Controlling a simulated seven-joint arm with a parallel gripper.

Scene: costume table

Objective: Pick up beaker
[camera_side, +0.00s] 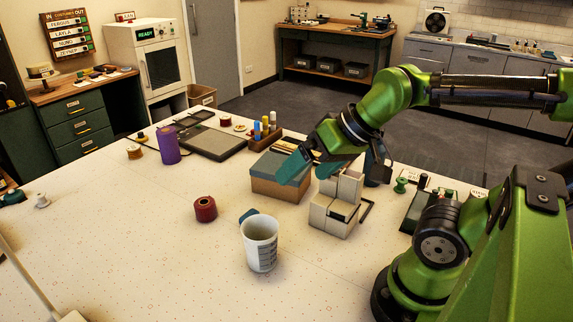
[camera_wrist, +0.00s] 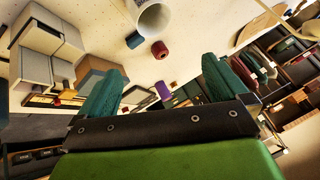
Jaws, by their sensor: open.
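The beaker (camera_side: 261,245) is a white, open-topped cup with dark markings on its side. It stands upright on the table at the front middle in the side view. In the wrist view the beaker (camera_wrist: 154,17) shows at the top edge, partly cut off. My gripper (camera_side: 300,165) has teal fingers and is above the table near a box, behind and to the right of the beaker and apart from it. In the wrist view my gripper (camera_wrist: 170,85) is open with nothing held between its fingers.
Beside the beaker are a dark blue object (camera_side: 248,215) and a red spool (camera_side: 205,209). Grey-beige blocks (camera_side: 335,215) stand to its right, near a box with a grey-blue lid (camera_side: 279,185). A purple cylinder (camera_side: 168,145) stands further back. The table's front left is mostly clear.

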